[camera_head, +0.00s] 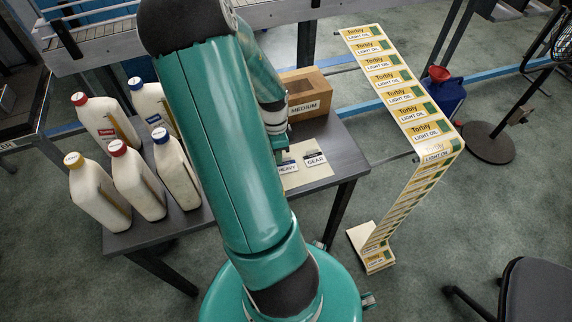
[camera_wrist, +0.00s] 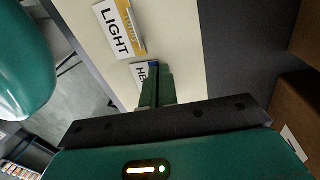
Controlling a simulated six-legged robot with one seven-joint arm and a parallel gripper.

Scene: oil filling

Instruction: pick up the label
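A beige sheet (camera_head: 306,172) on the dark table carries the printed labels. The "HEAVY" label (camera_head: 288,167) and the "GEAR" label (camera_head: 315,160) show in the head view, right of my arm. In the wrist view, the white and yellow "LIGHT" label (camera_wrist: 118,30) lies at the upper left of the sheet. A label starting with "H" (camera_wrist: 141,72) is partly hidden behind my fingers. My gripper (camera_wrist: 157,72) points down at the sheet near that label. Its two green fingers look close together; whether they touch or hold the label is unclear.
Several white bottles (camera_head: 97,190) with red, blue and yellow caps stand on the table's left. A "MEDIUM" cardboard box (camera_head: 308,93) stands behind the labels. A tall strip of "LIGHT OIL" labels (camera_head: 420,125) and a chair (camera_head: 538,290) are to the right.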

